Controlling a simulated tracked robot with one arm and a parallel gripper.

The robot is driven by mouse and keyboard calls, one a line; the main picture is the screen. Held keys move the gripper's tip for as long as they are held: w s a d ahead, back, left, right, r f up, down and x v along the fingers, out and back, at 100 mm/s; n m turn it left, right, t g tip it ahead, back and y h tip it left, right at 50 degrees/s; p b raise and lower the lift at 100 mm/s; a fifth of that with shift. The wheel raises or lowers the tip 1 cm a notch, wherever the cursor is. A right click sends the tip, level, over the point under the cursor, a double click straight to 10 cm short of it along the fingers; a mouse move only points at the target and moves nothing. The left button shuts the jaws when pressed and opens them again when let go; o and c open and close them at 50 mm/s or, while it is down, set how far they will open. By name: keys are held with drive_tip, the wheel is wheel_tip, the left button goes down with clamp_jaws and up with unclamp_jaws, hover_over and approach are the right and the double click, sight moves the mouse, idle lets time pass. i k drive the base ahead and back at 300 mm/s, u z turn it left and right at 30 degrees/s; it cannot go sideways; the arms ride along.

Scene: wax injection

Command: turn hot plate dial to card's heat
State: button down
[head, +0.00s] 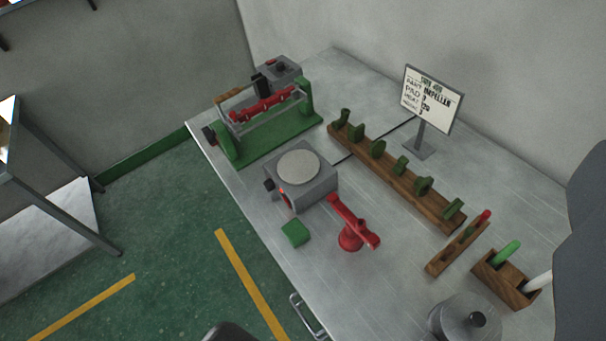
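The hot plate (318,190) is a grey box with a round pale top, standing near the table's left edge. The job card (432,98) stands on a post at the back right. Its lines seem to include part, impeller, pad and heat, but the heat value is not clearly legible. I see no gripper fingers; a large dark grey shape at the right edge may be part of my arm.
On the metal table (400,265) are a green-based fixture (265,140), a red clamp-like tool (352,235), a green block (295,233), a wooden rack of green pieces (395,180), and a lidded pot (465,320). A shelf unit (60,215) stands at left; green floor lies between.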

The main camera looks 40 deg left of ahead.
sight(270, 186)
drive_tip(key=k, duration=1)
drive_tip(key=u, duration=1)
drive_tip(key=i, duration=0.25)
drive_tip(key=z, duration=0.25)
